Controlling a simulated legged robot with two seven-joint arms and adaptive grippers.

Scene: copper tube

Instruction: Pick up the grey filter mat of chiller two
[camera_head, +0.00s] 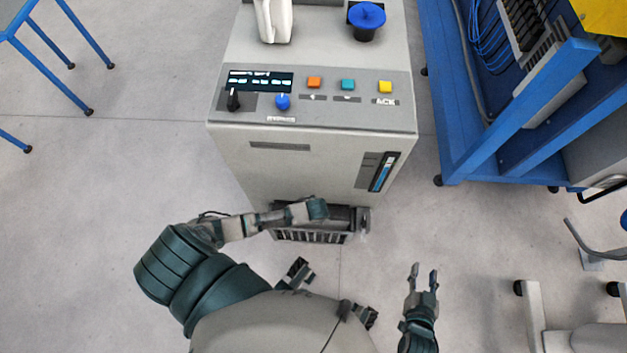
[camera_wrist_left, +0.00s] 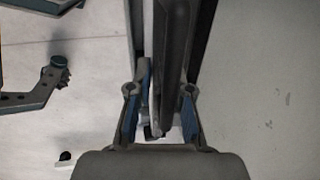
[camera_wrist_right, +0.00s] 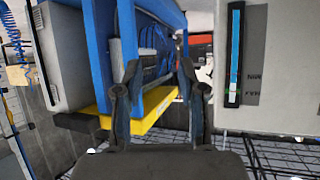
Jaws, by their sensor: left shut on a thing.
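The light grey chiller (camera_head: 290,170) stands in front of me, with a dark slatted grille (camera_head: 310,237) low on its front, tilted out from the body. My left gripper (camera_head: 317,208) is at the top of this grille. In the left wrist view, its fingers (camera_wrist_left: 158,95) are on either side of a dark upright panel edge (camera_wrist_left: 172,60), which I take to be the grille. I cannot make out the grey filter mat; it may be hidden behind the grille or the gripper. My right gripper (camera_head: 422,277) is open and empty, right of the chiller.
The chiller's top panel has a display (camera_head: 260,80), coloured buttons and a blue cap (camera_head: 367,15). A blue frame rack (camera_head: 475,150) stands at the right, and a blue-legged table (camera_head: 35,40) at the upper left. Floor is clear between the chiller and my right gripper.

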